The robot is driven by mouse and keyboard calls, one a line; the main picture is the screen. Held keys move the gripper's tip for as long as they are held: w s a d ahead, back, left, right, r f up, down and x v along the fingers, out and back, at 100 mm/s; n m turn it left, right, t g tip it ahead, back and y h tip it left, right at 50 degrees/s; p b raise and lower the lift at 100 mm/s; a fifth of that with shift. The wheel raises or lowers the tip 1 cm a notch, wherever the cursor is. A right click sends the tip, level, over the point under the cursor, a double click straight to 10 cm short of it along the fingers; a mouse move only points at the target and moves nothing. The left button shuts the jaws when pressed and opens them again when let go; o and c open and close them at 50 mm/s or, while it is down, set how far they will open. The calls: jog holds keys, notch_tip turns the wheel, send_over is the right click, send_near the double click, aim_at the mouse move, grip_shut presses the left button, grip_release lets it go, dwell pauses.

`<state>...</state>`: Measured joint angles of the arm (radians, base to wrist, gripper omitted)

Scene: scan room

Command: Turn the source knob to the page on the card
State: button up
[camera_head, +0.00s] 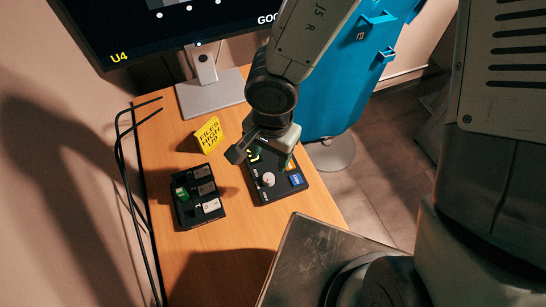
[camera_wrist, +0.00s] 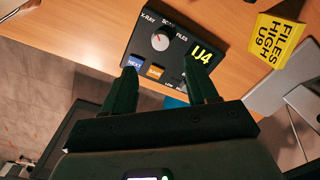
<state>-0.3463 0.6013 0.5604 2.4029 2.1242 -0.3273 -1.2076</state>
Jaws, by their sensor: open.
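The yellow card (camera_head: 208,135) stands on the desk and reads FILES HIGH U9; it also shows in the wrist view (camera_wrist: 278,40). The black control box (camera_head: 262,192) lies to its right. Its round grey source knob (camera_wrist: 161,38) sits below the labels X-RAY, SCAN and FILES; the head view shows it too (camera_head: 268,179). I cannot tell surely which label it points at. The box display (camera_wrist: 201,54) reads U4. A second control marked LOW is partly hidden by a finger. My gripper (camera_wrist: 160,70) is open and empty above the box, apart from the knob.
A monitor (camera_head: 215,85) at the back shows U4. A black tray (camera_head: 184,215) with a green piece and pale pieces lies left of the box. Blue and orange buttons (camera_wrist: 155,71) sit near my fingers. Black cables run along the desk's left edge.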

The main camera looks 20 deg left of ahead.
send_over(269, 178)
notch_tip(269, 178, down, 6)
jog(key=shift+s+f, duration=0.1)
jog(key=shift+f, duration=1.95)
jog(key=shift+c, duration=0.3)
jog(key=c, duration=1)
